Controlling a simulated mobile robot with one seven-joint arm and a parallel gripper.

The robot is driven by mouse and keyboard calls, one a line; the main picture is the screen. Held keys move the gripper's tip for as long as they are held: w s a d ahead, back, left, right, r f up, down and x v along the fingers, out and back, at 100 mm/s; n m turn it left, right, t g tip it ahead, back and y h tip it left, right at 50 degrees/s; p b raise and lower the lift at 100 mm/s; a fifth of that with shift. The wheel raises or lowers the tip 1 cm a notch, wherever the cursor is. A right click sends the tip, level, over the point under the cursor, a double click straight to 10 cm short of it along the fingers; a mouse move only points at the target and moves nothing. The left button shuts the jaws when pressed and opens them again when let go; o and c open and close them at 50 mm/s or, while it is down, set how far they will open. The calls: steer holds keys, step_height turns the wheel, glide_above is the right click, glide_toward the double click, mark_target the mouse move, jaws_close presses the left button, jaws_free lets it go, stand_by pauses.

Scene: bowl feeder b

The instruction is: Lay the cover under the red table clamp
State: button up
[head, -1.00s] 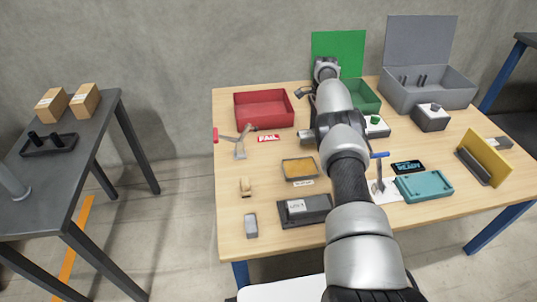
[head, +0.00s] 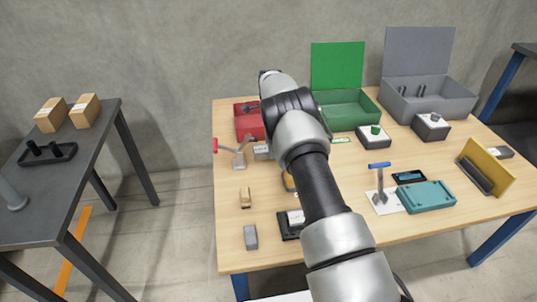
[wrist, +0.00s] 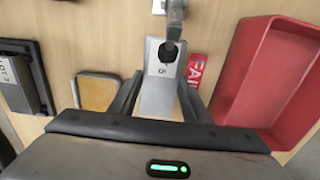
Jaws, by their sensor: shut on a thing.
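The cover is a grey plate (wrist: 158,98) with a small label, between the fingers of my gripper (wrist: 160,82) in the wrist view. It also shows in the head view as a grey piece (head: 263,152) beside the clamp. My gripper is shut on it; my arm hides the fingers in the head view. The table clamp (head: 239,158) has a red handle (head: 215,145) sticking out to the left. In the wrist view the clamp's black tip (wrist: 169,50) overlaps the cover's far end from above. I cannot tell whether tip and cover touch.
A red bin (wrist: 272,75) and a red FAIL label (wrist: 196,68) lie right of the cover in the wrist view. A yellow-filled tray (wrist: 97,93) and a dark labelled box (wrist: 22,82) lie left. A small wooden piece (head: 245,197) stands nearer the table front.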

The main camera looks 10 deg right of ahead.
steer(key=shift+a+f+b, duration=0.2)
steer(key=shift+f+b, duration=0.15)
steer(key=shift+f, duration=0.5)
steer(key=shift+a+f+b, duration=0.2)
steer(key=shift+f+b, duration=0.1)
steer(key=shift+f, duration=0.5)
steer(key=shift+f, duration=0.1)
steer(key=o, duration=1.3)
steer(key=shift+f, duration=0.1)
